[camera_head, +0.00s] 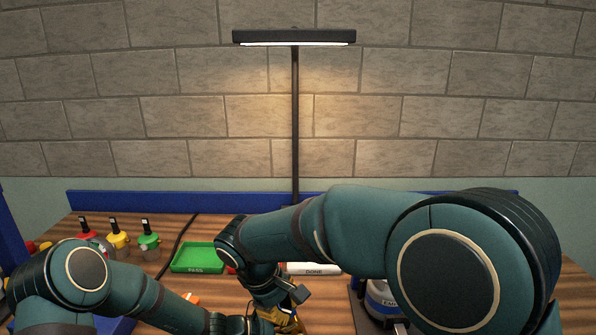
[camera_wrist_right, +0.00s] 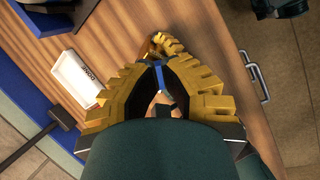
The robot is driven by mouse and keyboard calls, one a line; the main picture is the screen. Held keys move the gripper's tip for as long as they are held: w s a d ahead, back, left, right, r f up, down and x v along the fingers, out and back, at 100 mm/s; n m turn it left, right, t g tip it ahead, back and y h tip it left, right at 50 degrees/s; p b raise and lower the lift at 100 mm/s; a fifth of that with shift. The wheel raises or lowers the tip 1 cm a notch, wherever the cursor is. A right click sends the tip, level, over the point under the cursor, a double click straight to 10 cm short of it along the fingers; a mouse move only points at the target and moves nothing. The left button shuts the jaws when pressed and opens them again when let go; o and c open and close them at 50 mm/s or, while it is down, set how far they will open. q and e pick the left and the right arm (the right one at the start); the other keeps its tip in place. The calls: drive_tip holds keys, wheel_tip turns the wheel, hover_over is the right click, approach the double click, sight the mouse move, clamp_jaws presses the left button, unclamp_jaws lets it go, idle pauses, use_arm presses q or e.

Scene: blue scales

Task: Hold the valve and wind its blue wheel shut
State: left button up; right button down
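My right gripper (camera_wrist_right: 160,70) fills the middle of the right wrist view, its yellow fingers with black pads closed in on a narrow blue piece (camera_wrist_right: 158,76), which looks like the valve's blue wheel seen edge-on. Just beyond the fingertips is a gold-coloured shape (camera_wrist_right: 160,43); I cannot tell whether it is the valve's body or my left gripper. In the head view yellow finger parts (camera_head: 284,318) show at the bottom edge, where both my arms meet. The valve is not clearly visible there. My left gripper's fingers cannot be made out for sure.
A green PASS tray (camera_head: 186,266) and a white DONE tray (camera_head: 312,268) lie on the wooden bench. Red, yellow (camera_head: 119,240) and green (camera_head: 149,241) black-topped items stand at the left. A grey-and-blue device (camera_head: 382,298) is partly hidden by my right arm. A lamp (camera_head: 295,37) stands behind.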

drive_tip(key=w, duration=0.1)
drive_tip(key=w+r, duration=0.1)
drive_tip(key=w, duration=0.1)
drive_tip(key=shift+d+r, duration=0.2)
drive_tip(key=shift+r, duration=0.1)
drive_tip(key=shift+w, duration=0.25)
drive_tip(key=shift+w+d, duration=0.1)
drive_tip(key=shift+d, duration=0.05)
drive_tip(key=shift+x, duration=3.2)
drive_tip(key=shift+d+f, duration=0.15)
